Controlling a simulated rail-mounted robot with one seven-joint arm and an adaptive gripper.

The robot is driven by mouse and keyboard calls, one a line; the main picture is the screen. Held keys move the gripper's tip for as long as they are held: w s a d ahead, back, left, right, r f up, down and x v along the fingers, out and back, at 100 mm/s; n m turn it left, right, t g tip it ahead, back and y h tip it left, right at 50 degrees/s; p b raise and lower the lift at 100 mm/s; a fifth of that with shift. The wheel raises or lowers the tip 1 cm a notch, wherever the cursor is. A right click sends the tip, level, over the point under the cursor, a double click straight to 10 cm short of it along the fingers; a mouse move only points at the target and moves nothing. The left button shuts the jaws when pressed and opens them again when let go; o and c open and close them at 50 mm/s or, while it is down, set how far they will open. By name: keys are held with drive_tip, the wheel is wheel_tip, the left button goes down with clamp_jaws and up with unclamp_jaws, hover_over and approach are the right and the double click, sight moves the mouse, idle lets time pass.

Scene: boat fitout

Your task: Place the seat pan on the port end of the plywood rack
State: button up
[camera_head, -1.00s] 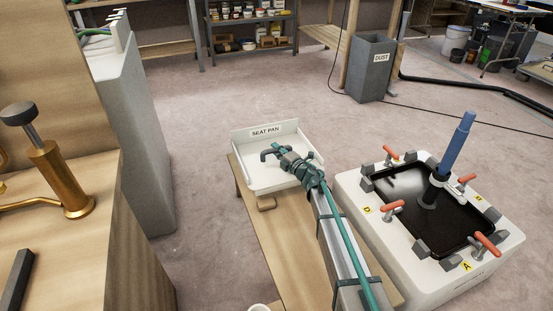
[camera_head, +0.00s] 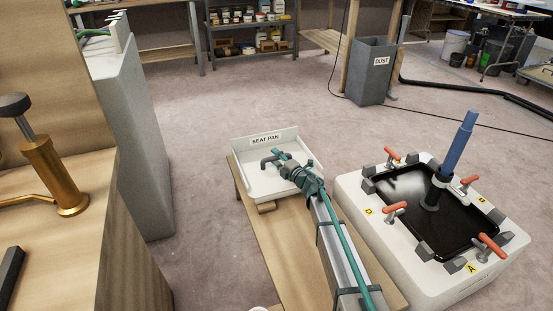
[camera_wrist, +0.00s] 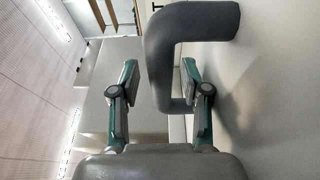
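The seat pan (camera_head: 247,183) is a white, low-walled tray labelled SEAT PAN. In the head view it is at the far end of the plywood rack (camera_head: 278,243); whether it lies flat on the wood is hard to tell. A grey bent handle (camera_head: 267,162) rises from it and looms large in the wrist view (camera_wrist: 185,22). My gripper (camera_head: 280,163) is over the pan at this handle. In the wrist view my gripper's fingers (camera_wrist: 160,90) stand apart, with the handle's bar between them and a gap visible on the left.
A small wooden block (camera_head: 266,207) shows at the pan's near edge. Right of the rack stands a white box (camera_head: 375,233) with a black panel, red clamps and a blue upright tool (camera_head: 458,145). A brass pump (camera_head: 52,175) stands on a wooden counter at left. Open floor lies beyond the rack.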

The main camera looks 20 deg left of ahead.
drive_tip(key=shift+r, duration=0.15)
drive_tip(key=shift+s+d, duration=0.25)
drive_tip(key=shift+d, duration=0.1)
drive_tip(key=p+v, duration=0.3)
drive_tip(key=v, duration=0.8)
drive_tip(key=shift+s+d+p, duration=0.1)
drive_tip(key=shift+p, duration=0.25)
